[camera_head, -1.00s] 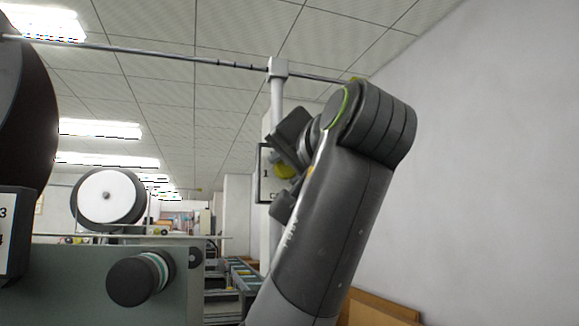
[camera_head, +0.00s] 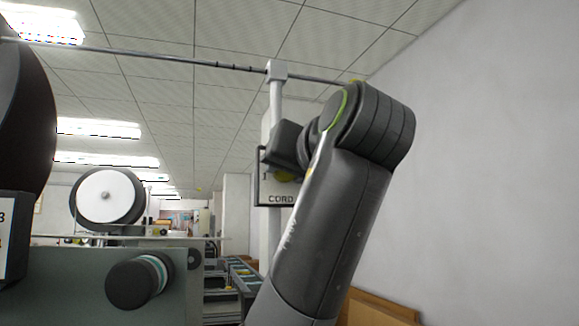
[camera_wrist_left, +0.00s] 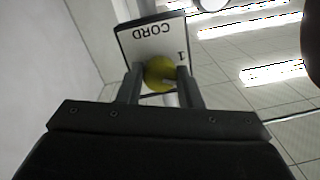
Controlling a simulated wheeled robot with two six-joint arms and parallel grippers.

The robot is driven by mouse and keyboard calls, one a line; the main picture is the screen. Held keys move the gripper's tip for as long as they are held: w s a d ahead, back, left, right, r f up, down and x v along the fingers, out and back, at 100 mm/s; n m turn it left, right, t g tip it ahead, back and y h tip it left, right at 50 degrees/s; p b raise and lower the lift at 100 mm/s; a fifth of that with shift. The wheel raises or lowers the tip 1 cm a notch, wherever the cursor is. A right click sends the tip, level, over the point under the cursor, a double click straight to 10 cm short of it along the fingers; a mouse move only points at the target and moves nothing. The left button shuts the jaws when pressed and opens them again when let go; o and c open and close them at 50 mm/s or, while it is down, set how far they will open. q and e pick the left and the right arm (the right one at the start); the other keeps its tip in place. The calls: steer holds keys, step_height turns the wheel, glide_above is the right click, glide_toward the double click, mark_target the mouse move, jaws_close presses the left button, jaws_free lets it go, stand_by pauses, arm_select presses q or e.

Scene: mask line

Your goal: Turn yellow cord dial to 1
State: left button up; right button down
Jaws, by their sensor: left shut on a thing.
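The yellow cord dial (camera_wrist_left: 158,72) sits on a white plate with a dark frame, marked CORD and 1 (camera_wrist_left: 150,38). In the left wrist view the plate is upside down, and a pale mark on the dial points right, toward the side with the 1. My left gripper (camera_wrist_left: 161,77) is shut on the dial, one finger on each side. In the head view the dial (camera_head: 284,176) is partly hidden by my gripper and arm, and the plate (camera_head: 279,199) shows below it. My right gripper is not in view.
The plate hangs on a white post (camera_head: 276,100) below a thin horizontal rod (camera_head: 180,57). A dark knob (camera_head: 132,284) on a green panel (camera_head: 60,270) and a white reel (camera_head: 104,195) stand left. A plain wall is at right.

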arm_select(q)
steer(key=n+p, duration=0.1)
steer(key=n, duration=0.7)
steer(key=shift+p, duration=0.35)
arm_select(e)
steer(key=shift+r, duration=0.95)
arm_select(q)
steer(key=shift+n, duration=0.4)
steer(key=o, duration=1)
steer(key=shift+w, duration=0.1)
